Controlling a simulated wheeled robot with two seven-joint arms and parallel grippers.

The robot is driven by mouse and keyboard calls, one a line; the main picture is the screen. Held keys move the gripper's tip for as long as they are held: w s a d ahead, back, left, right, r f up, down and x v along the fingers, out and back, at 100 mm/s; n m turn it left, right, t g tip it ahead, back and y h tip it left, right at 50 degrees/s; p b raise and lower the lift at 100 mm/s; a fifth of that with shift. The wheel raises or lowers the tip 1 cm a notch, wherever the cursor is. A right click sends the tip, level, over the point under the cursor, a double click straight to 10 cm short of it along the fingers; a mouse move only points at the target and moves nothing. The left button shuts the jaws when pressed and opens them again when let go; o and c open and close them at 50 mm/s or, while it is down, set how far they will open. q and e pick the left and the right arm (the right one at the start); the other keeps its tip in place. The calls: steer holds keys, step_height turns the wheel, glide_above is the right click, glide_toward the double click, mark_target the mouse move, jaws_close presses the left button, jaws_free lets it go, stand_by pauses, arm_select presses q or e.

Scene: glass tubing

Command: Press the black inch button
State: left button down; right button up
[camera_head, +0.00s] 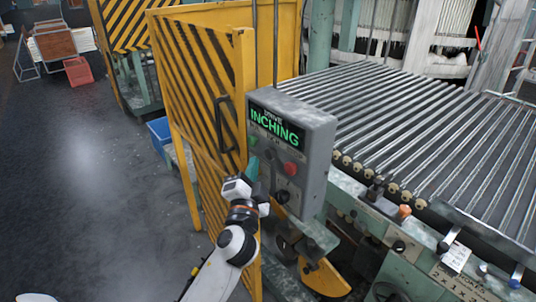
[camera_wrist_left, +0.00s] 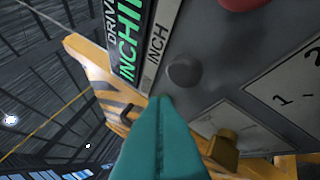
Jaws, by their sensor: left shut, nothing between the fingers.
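The grey control box (camera_head: 318,150) has a dark display (camera_head: 276,122) with green letters reading INCHING. In the left wrist view the round black inch button (camera_wrist_left: 183,73) sits on the box face beside the INCH label. My left gripper (camera_head: 254,168) is shut and empty in front of the box's lower left face. Its teal fingers (camera_wrist_left: 160,105) point at the panel, with their tips close below the black button in the left wrist view. I cannot tell whether they touch the panel. My right gripper is not in view.
A red button (camera_head: 291,168) and a dark rotary knob (camera_head: 282,196) are on the same face. A yellow striped guard door (camera_head: 200,85) stands directly left of the box. A roller conveyor (camera_head: 430,130) lies to the right. The floor at left is open.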

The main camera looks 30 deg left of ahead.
arm_select(q)
steer(key=shift+s+a, duration=0.35)
steer(key=shift+s, duration=0.5)
steer(key=shift+s+a, duration=0.3)
steer(key=shift+s, duration=0.5)
steer(key=w+d+f+g+h, duration=0.1)
steer(key=d+f+g+h, duration=0.15)
steer(key=f, duration=1.05)
steer(key=d+f+g+h, duration=0.1)
steer(key=f+g+h, duration=0.15)
steer(key=f, duration=0.95)
steer(key=s+d+f+g+h, duration=0.15)
steer(key=s+f, duration=0.25)
steer(key=f, duration=0.5)
steer(key=s+d+f+g+y, duration=0.1)
steer(key=s+f+g, duration=0.2)
steer(key=f, duration=0.6)
steer(key=s+d+f+n+g+h, duration=0.2)
steer(key=s+f+g, duration=0.2)
steer(key=s+f, duration=0.95)
steer(key=s+f+n+g, duration=0.1)
steer(key=s+f, duration=0.3)
steer(key=s, duration=0.7)
steer(key=s+f+n+g, duration=0.1)
steer(key=s+f+g, duration=0.2)
steer(key=s, duration=0.8)
steer(key=shift+s+d+f+n, duration=0.3)
steer(key=shift+f+n, duration=0.1)
steer(key=shift+f, duration=0.55)
steer(key=shift+g, duration=0.25)
